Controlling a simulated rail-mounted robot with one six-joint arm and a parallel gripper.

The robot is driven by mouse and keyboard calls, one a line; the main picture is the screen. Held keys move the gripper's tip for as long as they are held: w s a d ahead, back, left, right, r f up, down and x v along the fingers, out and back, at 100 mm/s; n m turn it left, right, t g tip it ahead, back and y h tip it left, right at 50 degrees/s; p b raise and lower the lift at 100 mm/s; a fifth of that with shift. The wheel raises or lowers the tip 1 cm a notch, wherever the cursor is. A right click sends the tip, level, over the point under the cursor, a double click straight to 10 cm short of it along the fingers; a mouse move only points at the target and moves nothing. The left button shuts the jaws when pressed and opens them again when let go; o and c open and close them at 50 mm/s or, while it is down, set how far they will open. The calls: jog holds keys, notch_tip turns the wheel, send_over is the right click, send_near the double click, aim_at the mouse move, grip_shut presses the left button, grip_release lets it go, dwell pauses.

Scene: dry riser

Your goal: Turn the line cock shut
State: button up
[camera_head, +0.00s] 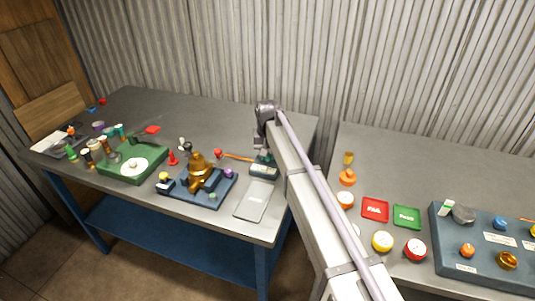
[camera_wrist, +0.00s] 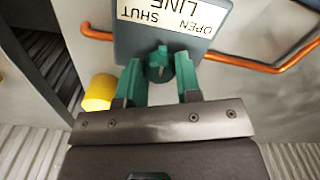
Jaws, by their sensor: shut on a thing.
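The line cock (camera_wrist: 158,62) shows in the wrist view as a small dark green knob with a pale ridge, on a dark blue-grey block (camera_wrist: 135,48). The block's white label (camera_wrist: 172,15) reads upside down, with OPEN, SHUT and LINE. My gripper (camera_wrist: 159,78) has its green fingers on either side of the knob and is shut on it. The exact handle angle is hard to read. In the head view my gripper (camera_head: 263,152) is over the small labelled block (camera_head: 264,171) at the right of the left bench; the cock itself is hidden there.
An orange pipe (camera_wrist: 262,67) runs beside the block, and a yellow cylinder (camera_wrist: 98,92) stands close to the left finger. A blue base with a brass fitting (camera_head: 200,168) and a grey plate (camera_head: 254,201) lie nearby.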

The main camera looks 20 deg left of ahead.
jog(key=n, duration=0.4)
jog(key=shift+n, duration=1.9)
jog(key=o, duration=0.9)
jog(key=shift+r, duration=0.1)
notch_tip(320, 180, up, 11)
jog(key=p, duration=1)
jog(key=shift+f+p, duration=0.2)
jog(key=shift+p, duration=0.2)
